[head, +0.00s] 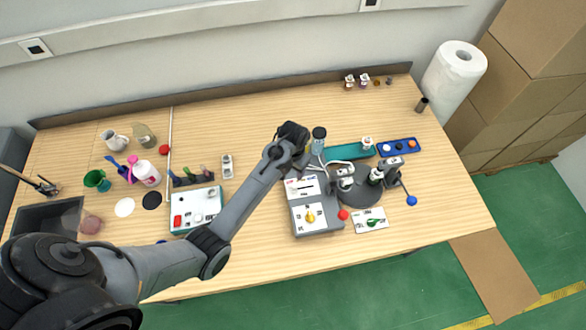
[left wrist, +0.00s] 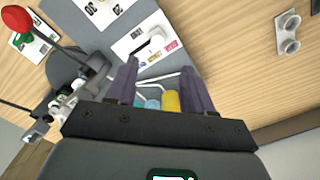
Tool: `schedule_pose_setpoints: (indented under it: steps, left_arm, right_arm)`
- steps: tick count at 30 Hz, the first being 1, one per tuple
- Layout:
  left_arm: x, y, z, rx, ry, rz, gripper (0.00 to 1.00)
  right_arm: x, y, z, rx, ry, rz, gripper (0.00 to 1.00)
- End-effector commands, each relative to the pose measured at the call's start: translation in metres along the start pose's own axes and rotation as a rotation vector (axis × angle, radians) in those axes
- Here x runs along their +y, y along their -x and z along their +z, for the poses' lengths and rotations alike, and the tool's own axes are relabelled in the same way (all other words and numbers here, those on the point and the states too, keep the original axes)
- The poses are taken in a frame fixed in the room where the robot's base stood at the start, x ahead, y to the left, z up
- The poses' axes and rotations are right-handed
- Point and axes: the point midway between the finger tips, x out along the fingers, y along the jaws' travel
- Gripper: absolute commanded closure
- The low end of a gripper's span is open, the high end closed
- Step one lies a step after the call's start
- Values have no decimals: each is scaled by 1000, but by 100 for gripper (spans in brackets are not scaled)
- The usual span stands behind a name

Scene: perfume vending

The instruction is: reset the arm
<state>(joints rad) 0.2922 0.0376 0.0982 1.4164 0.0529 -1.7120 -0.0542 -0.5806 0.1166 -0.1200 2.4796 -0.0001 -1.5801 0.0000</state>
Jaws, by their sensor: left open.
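My left arm (head: 240,205) reaches in from the lower left across the table. Its gripper (head: 304,165) is over the back of the grey machine (head: 318,226), partly hidden by my own wrist. In the left wrist view the two dark fingers (left wrist: 162,88) stand apart. A yellow thing (left wrist: 171,101) and a teal thing show behind and between them; I cannot tell how far off they are. No object is visibly clamped. My right gripper is not in view.
A clear bottle with a dark cap (head: 319,134) stands close by my left gripper. A dark round stand (head: 360,192) with small parts is to the right, a teal tray (head: 348,152) behind. A white panel box (head: 197,209) lies left. The table's back middle is clear.

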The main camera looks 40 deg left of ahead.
Motion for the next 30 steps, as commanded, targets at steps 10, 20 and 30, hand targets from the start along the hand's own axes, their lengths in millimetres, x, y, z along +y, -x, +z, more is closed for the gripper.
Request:
schedule_pose_setpoints:
  steps: [10, 20, 30]
  left_arm:
    - [0, 0, 0, 0, 0, 0, 48]
    - [-8, -40, 55, -108, -2, -17, 48]
    - [-6, -36, 232, -169, -137, -86, 48]
  right_arm:
    - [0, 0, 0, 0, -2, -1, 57]
    - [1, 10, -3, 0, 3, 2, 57]
    - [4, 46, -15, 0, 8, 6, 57]
